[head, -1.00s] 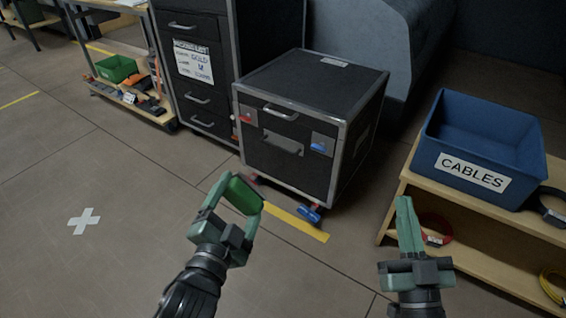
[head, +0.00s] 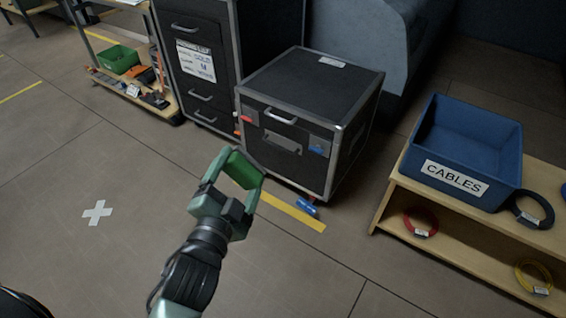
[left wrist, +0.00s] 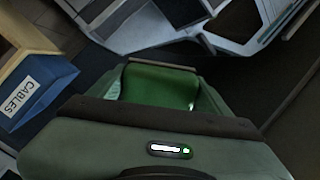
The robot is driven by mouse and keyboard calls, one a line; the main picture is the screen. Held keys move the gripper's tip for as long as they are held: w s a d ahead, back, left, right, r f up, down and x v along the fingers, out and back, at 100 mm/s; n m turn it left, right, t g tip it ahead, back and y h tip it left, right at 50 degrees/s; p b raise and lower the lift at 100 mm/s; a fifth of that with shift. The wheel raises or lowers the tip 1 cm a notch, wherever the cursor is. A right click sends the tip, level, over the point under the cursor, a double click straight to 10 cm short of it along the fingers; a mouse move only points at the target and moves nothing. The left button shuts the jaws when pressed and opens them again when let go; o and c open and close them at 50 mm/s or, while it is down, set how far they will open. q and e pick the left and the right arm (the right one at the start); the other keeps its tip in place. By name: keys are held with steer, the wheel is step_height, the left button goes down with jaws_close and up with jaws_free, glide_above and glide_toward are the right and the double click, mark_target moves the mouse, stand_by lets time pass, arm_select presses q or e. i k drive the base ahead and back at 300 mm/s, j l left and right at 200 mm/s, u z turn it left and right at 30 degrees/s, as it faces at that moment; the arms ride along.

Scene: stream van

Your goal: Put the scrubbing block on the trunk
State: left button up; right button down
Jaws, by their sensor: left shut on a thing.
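The scrubbing block appears to be the green block (head: 243,167) between the fingers of my left gripper (head: 238,178), which is shut on it. The block also fills the space between the fingers in the left wrist view (left wrist: 160,84). The trunk (head: 312,92) is a black case with metal edges, a front handle and latches, standing on the floor. Its top is flat, with a small label at the back. In the head view my left gripper shows in front of the trunk, left of its lower front. My right gripper is not in view.
A blue CABLES bin (head: 462,150) stands on a wooden shelf (head: 392,205) at right, with cable coils around it. A tall drawer case (head: 205,75) stands left of the trunk. The floor in front is open, with yellow tape (head: 292,213).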

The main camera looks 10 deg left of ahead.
mark_target(312, 87)
steer(key=i+j+z, duration=0.4)
steer(key=i+j, duration=0.2)
steer(key=i, duration=0.3)
steer(key=i+j+z, duration=0.4)
steer(key=i+j, duration=0.4)
